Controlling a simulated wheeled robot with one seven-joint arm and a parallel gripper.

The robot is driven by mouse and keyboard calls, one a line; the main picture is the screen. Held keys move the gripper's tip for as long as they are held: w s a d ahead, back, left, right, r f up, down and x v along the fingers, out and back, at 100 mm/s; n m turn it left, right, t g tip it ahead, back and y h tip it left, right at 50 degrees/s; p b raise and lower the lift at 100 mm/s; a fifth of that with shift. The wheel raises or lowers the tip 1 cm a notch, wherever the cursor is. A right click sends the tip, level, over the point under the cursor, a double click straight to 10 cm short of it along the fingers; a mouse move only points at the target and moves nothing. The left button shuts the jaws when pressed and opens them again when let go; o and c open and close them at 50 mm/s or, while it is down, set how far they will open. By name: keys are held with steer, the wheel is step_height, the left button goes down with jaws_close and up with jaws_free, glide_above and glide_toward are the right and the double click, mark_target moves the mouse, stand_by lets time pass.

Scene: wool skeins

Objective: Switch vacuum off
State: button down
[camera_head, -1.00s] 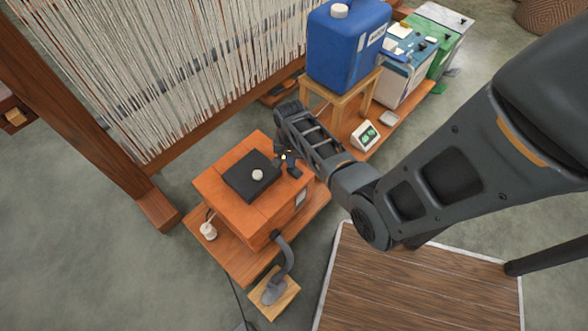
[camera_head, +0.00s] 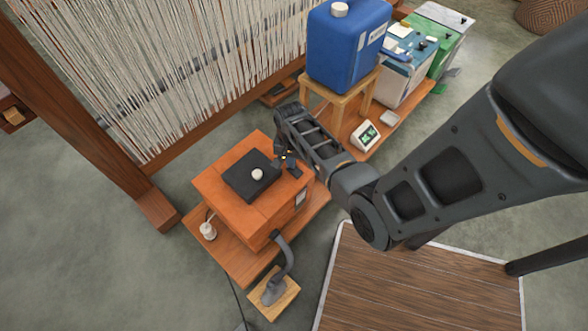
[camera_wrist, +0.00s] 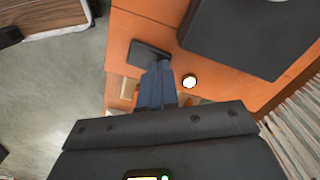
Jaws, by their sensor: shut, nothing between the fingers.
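The vacuum looks to be the orange box (camera_head: 225,190) with a black top plate and a pale round knob (camera_head: 257,174). A grey hose (camera_head: 286,255) comes from its front. A small dark plate (camera_head: 294,172) lies at the right edge of its top; it also shows in the wrist view (camera_wrist: 144,50). A small round light (camera_wrist: 189,82) glows beside it. My gripper (camera_head: 281,153) is shut and empty at this edge. In the wrist view my fingertips (camera_wrist: 160,66) overlap the dark plate; I cannot tell whether they touch it. The switch's position is unclear.
A blue canister (camera_head: 345,50) stands on a wooden stool behind my arm. A small device with a green display (camera_head: 366,136) is on the low board. A loom with pale threads (camera_head: 190,70) rises at the back left. Open floor lies at left.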

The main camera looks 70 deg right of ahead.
steer(key=shift+f+b, duration=0.4)
steer(key=shift+f, duration=0.2)
stand_by(0.3)
step_height(320, 180, up, 7)
steer(key=p, duration=0.7)
steer(key=shift+r, duration=0.1)
stand_by(0.6)
